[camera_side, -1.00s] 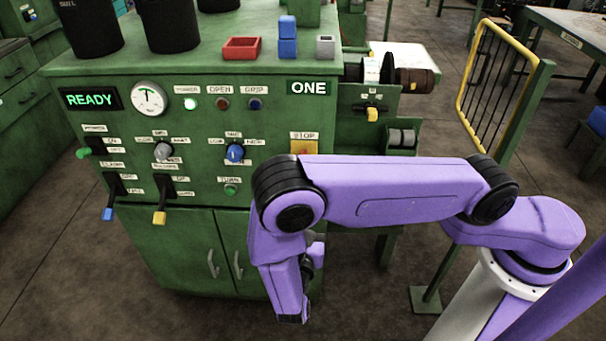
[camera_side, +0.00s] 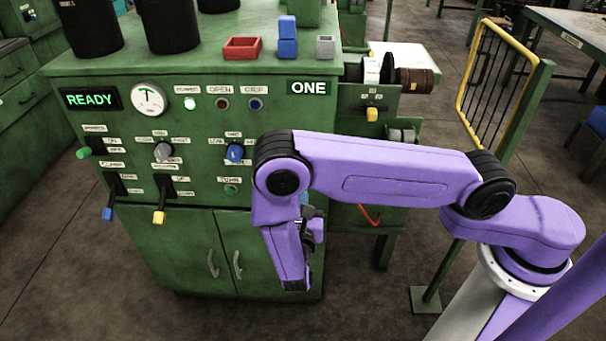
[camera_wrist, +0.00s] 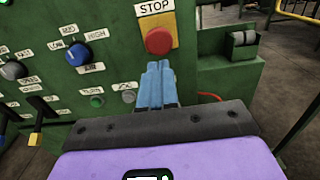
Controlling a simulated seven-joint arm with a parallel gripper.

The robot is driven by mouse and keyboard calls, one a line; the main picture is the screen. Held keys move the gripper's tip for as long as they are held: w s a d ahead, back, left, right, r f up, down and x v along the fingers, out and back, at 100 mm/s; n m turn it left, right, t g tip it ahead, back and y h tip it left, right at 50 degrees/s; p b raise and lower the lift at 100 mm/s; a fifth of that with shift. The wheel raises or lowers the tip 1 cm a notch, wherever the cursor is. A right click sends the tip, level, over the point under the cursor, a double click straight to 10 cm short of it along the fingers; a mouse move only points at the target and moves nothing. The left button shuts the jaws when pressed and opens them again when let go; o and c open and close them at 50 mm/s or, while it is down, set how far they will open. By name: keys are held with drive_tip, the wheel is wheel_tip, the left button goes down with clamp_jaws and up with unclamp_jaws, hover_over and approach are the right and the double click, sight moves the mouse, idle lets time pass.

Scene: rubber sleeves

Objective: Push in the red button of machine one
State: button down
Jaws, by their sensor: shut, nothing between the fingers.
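Machine one is the green cabinet with a white "ONE" label (camera_side: 309,87) and a lit "READY" display (camera_side: 90,99) in the side view. The red button (camera_wrist: 158,40) shows in the wrist view, round, on a yellow plate under a "STOP" label (camera_wrist: 155,8). My gripper (camera_wrist: 158,66) is shut and empty, its blue fingers pointing at the panel just below the button in the picture. I cannot tell how far the tips are from the panel. In the side view my purple arm hides the button and the fingers.
A blue selector knob (camera_wrist: 77,54) and a green button (camera_wrist: 97,101) are left of my fingers. Levers with blue (camera_side: 108,213) and yellow (camera_side: 159,216) ends stick out from the front. A yellow-railed barrier (camera_side: 461,103) stands to the right.

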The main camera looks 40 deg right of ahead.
drive_tip(key=x, duration=0.7)
drive_tip(key=shift+w+d, duration=0.2)
drive_tip(key=shift+x, duration=1.05)
drive_tip(key=shift+d, duration=0.1)
drive_tip(key=v, duration=1.4)
drive_tip(key=shift+s+a, duration=0.2)
drive_tip(key=shift+a, duration=0.1)
